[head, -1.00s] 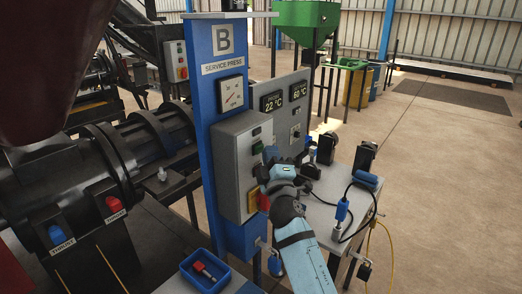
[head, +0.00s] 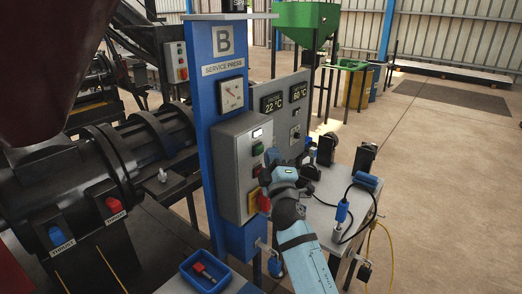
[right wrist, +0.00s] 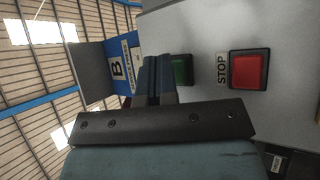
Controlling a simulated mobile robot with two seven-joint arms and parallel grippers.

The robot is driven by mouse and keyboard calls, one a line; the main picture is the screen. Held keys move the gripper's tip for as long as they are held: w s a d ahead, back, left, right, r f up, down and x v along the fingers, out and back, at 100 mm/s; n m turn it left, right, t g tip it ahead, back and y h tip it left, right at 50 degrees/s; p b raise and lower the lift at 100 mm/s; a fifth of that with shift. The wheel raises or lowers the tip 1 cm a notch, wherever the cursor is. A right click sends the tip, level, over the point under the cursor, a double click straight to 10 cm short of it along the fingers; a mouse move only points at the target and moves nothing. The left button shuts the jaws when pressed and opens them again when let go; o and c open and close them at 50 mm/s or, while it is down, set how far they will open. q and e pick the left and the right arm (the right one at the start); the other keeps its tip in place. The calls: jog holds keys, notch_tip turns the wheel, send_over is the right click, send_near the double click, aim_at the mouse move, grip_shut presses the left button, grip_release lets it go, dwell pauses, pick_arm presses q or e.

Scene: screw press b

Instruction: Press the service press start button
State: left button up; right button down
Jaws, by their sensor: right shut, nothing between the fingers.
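The service press control box (head: 240,165) is grey and fixed to a blue column marked B. Its green button (head: 257,149) is in plain sight in the head view. In the right wrist view the green button (right wrist: 182,70) is partly hidden behind the fingers. A red button labelled STOP (right wrist: 249,70) sits beside it. My right gripper (head: 271,158) is shut and empty, just right of and below the green button in the head view. Whether its tips touch the box I cannot tell. My left gripper is not in view.
A small window (head: 257,133) above the green button shows white. A gauge (head: 231,94) is on the column. A grey panel with temperature displays (head: 272,102) stands behind. A table (head: 320,215) with cables is at right; a blue tray (head: 205,272) is in front.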

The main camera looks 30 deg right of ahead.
jog(key=shift+s+d, duration=0.1)
jog(key=shift+s, duration=0.2)
jog(key=s, duration=0.1)
jog(key=s+d+p, duration=0.1)
jog(key=s, duration=0.1)
jog(key=s+d, duration=0.1)
jog(key=shift+s, duration=0.35)
dwell(0.8)
